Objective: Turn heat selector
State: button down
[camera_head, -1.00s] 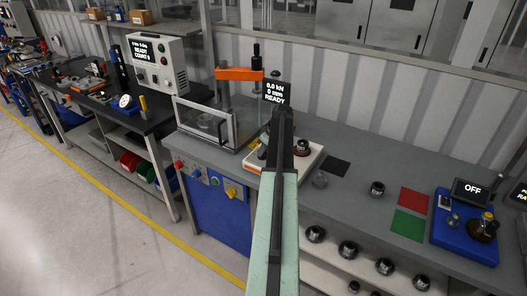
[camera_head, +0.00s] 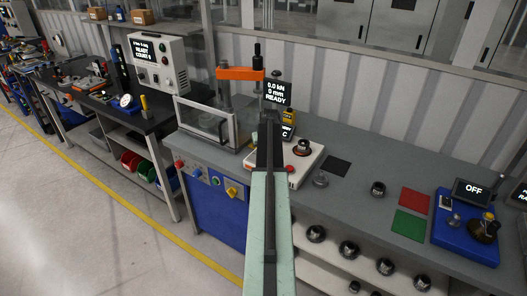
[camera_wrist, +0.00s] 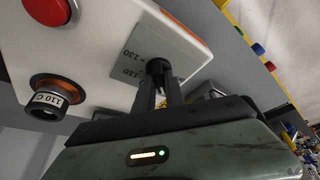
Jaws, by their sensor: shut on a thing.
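The heater (camera_head: 312,160) is a white box with an orange edge on the grey bench, partly hidden by my arm in the head view. In the wrist view its white top (camera_wrist: 105,40) carries a grey plate (camera_wrist: 172,50) with dark number markings. A small black selector knob (camera_wrist: 158,68) stands at that plate. My gripper (camera_wrist: 159,85) has its two dark fingers close together on the knob, shut on it. The knob's exact pointing direction cannot be made out. In the head view my fingertips are hidden behind my arm.
A black part marked 110 C (camera_wrist: 46,103) sits in an orange ring on the heater, near a red button (camera_wrist: 48,8). A press with an orange arm (camera_head: 240,74) and a clear guard (camera_head: 206,124) stands to the left. Red and green mats (camera_head: 409,224) lie to the right.

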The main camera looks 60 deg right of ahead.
jog(key=shift+m, duration=0.3)
jog(key=c, duration=1.4)
grip_release()
jog(key=p+v, duration=0.7)
jog(key=shift+r, duration=0.4)
jog(key=shift+a, duration=0.15)
